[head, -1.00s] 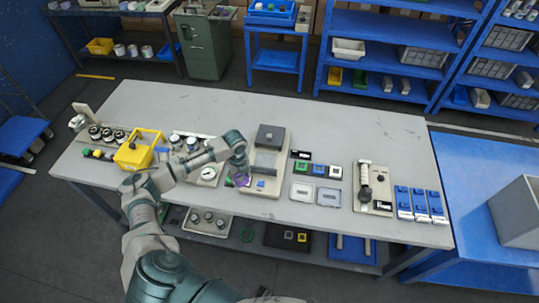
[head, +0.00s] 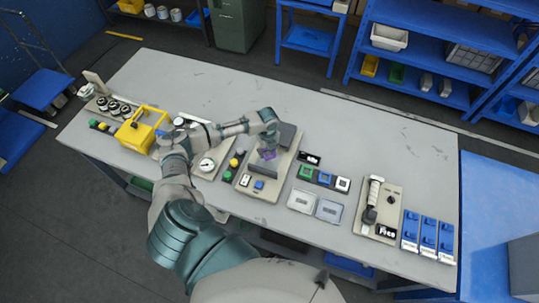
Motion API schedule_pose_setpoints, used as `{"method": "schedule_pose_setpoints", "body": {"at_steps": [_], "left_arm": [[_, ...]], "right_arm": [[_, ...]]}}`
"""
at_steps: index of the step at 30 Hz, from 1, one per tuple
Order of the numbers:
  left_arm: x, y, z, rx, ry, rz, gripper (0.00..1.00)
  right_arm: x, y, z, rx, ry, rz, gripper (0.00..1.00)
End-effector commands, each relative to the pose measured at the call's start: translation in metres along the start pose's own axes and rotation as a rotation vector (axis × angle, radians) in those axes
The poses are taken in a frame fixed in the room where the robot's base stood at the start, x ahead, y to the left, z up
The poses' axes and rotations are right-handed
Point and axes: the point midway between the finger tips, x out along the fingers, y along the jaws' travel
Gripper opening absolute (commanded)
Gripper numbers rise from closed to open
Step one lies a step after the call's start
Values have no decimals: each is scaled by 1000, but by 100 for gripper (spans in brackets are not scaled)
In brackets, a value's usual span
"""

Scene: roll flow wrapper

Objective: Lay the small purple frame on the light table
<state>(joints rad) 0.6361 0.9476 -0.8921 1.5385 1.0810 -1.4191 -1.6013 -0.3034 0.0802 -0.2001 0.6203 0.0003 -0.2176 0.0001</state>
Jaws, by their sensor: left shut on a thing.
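The small purple frame (head: 267,154) shows just below my left gripper (head: 268,145), which is shut on it. The gripper's fingers are small and partly hidden by the wrist. The frame appears over the beige fixture with a dark square block, near its upright grey plate; I cannot tell whether it touches the fixture. The light table (head: 400,150) is a long pale grey bench reaching across the view. My right gripper is not in view.
The beige fixture (head: 257,187) stands mid-table. A yellow carrier (head: 142,130) and a gauge panel (head: 207,165) are to its left. Grey flat cases (head: 303,201), a handled panel (head: 376,210) and blue switch units (head: 428,234) are to its right. The table's back strip is clear.

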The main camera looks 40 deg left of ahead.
Motion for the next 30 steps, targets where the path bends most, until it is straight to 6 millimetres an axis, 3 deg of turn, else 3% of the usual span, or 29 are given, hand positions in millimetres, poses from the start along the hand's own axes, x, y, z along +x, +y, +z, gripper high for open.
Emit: {"method": "schedule_pose_setpoints", "body": {"at_steps": [11,20,21,23,24,30], "left_arm": [[43,-1,0,0,0,1,27],[47,-1,0,0,-1,1,27],[47,-1,0,0,-1,1,58],[47,-1,0,0,-1,1,73],[46,-1,0,0,-1,1,78],[46,-1,0,0,-1,0,78]], "right_arm": [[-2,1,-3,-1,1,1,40],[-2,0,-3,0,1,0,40],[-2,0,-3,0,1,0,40],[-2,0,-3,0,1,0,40],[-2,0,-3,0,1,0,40],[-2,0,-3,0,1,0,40]]}}
